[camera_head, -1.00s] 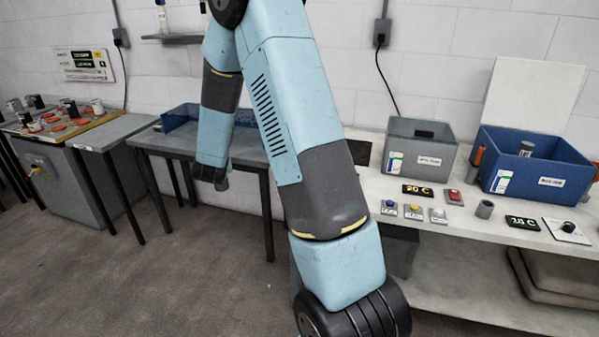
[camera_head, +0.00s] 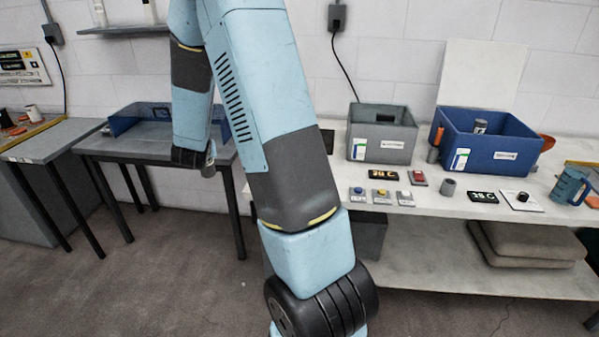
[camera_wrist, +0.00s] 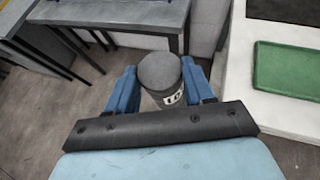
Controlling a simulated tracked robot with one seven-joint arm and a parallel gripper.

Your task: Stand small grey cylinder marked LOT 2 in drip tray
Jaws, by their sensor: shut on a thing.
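The small grey cylinder (camera_wrist: 160,75) is between the blue fingers of my gripper (camera_wrist: 162,88) in the wrist view. The gripper is shut on it. Its flat end faces the camera, and part of a white label with dark letters shows; the full marking is not readable. A shallow green tray (camera_wrist: 288,72) lies on the white bench at the right of the wrist view, apart from the gripper. My arm seems to hide it in the head view.
The white bench (camera_head: 420,240) carries a grey bin (camera_head: 381,150), a blue bin (camera_head: 492,162), switches, displays, another small grey cylinder (camera_head: 448,188) and a blue mug (camera_head: 571,187). A blue open box (camera_head: 122,122) stands on the grey table (camera_head: 97,146). Floor shows between table and bench.

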